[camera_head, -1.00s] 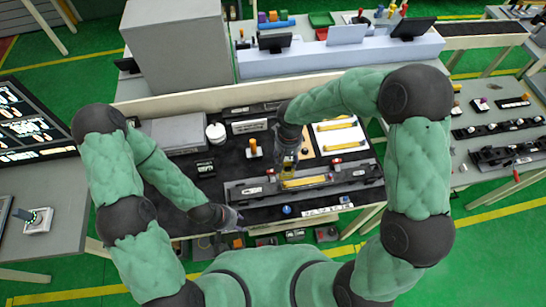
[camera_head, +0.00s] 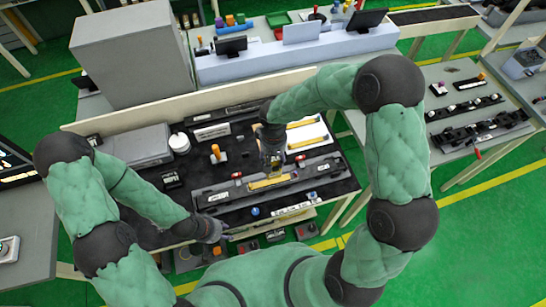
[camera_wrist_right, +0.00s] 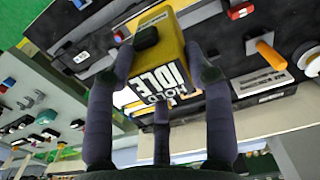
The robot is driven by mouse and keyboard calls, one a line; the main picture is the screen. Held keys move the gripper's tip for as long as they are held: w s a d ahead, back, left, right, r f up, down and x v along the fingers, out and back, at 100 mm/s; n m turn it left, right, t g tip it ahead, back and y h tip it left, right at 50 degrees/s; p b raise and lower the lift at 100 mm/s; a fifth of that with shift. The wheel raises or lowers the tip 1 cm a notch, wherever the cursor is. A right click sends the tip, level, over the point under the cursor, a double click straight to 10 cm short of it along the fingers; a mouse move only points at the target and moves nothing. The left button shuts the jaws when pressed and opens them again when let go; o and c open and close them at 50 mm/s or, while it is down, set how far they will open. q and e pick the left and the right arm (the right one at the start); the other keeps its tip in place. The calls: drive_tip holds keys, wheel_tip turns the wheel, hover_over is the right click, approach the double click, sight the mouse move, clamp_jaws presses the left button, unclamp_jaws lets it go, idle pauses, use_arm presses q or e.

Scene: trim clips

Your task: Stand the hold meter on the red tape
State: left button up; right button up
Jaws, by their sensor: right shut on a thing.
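I cannot make out the red tape.
The fixture carries a yellow bar (camera_head: 262,184) and red clips (camera_head: 300,158). An orange-handled tool (camera_head: 216,152), a white round pot (camera_head: 180,142) and a grey box (camera_head: 135,148) stand behind and left. A blue ball (camera_head: 255,211) lies in front.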

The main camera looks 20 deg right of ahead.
drive_tip(key=shift+f+b, duration=2.8)
drive_tip(key=shift+f, duration=0.1)
drive_tip(key=shift+b, duration=0.3)
drive_tip(key=o, duration=1.1)
wheel_tip(320, 180, up, 12)
drive_tip(key=shift+r, duration=0.1)
